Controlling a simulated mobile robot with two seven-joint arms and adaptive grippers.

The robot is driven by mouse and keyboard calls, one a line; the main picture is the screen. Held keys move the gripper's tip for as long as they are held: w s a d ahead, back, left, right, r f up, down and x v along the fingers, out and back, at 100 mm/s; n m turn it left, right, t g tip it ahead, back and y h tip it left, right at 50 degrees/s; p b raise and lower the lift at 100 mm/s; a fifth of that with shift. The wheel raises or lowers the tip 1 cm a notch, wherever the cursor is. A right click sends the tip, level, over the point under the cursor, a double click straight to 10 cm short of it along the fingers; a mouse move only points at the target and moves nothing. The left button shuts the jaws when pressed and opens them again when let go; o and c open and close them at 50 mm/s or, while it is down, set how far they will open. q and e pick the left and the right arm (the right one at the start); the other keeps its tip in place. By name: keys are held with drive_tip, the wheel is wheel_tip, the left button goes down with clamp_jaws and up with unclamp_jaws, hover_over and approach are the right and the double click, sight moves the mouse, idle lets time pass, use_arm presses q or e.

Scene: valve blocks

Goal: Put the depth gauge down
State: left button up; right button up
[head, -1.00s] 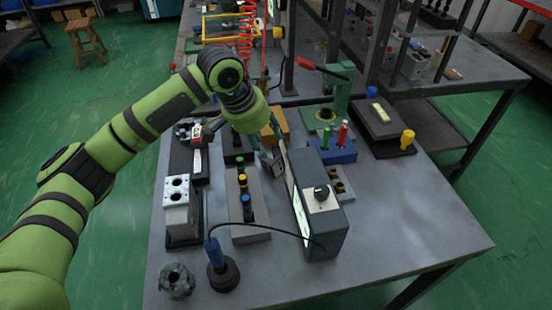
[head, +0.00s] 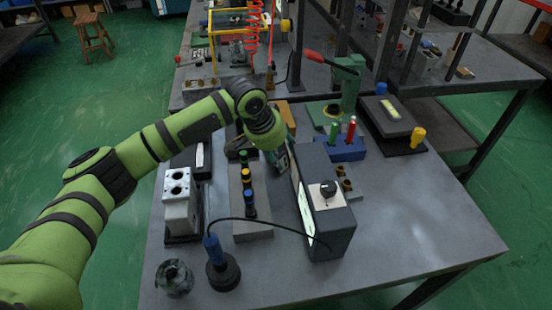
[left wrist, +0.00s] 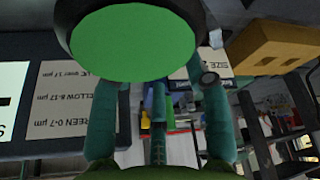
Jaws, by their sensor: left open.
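My left gripper (head: 282,160) is low over the table, close to the left side of the grey gauge box (head: 325,215). In the left wrist view, the teal fingers of this gripper (left wrist: 157,95) stand wide apart, so it is open. A round bright-green face with a dark rim (left wrist: 130,40), probably the depth gauge, overlaps the upper ends of the fingers. I cannot tell whether it touches them or what it rests on. In the head view my wrist and fingers mostly hide that spot. My right gripper is not in view.
A grey block with coloured plugs (head: 248,205) stands left of the box. A blue-handled probe (head: 222,270) is cabled to the box. A blue holder (head: 340,148), a green press (head: 350,85) and an orange block (left wrist: 275,45) are nearby. The right front table is clear.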

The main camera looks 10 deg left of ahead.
use_arm(q)
clamp_jaws()
drive_tip(key=shift+r, duration=0.15)
